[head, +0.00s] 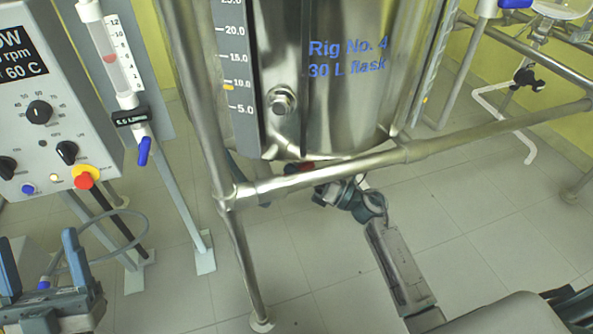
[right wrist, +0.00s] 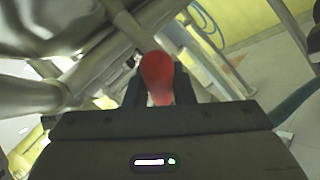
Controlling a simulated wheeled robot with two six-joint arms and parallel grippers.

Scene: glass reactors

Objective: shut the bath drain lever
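The red drain lever (head: 305,168) shows as a small patch of red under the steel bath (head: 345,110) in the head view, mostly hidden by the frame rail and my right gripper. My right gripper (head: 322,187) is under the bath, beside the lever. In the right wrist view the rounded red lever end (right wrist: 158,75) stands between my two dark fingers (right wrist: 160,92), which sit close against its sides; they look shut on it. The drain valve body is hidden. My left gripper (head: 38,240), with blue-grey fingers apart, is open and empty at the lower left.
A steel frame rail (head: 430,148) crosses in front of the bath, just above my right gripper. A frame leg (head: 250,265) stands left of it. A control box (head: 45,105) with knobs and a red button is at the left.

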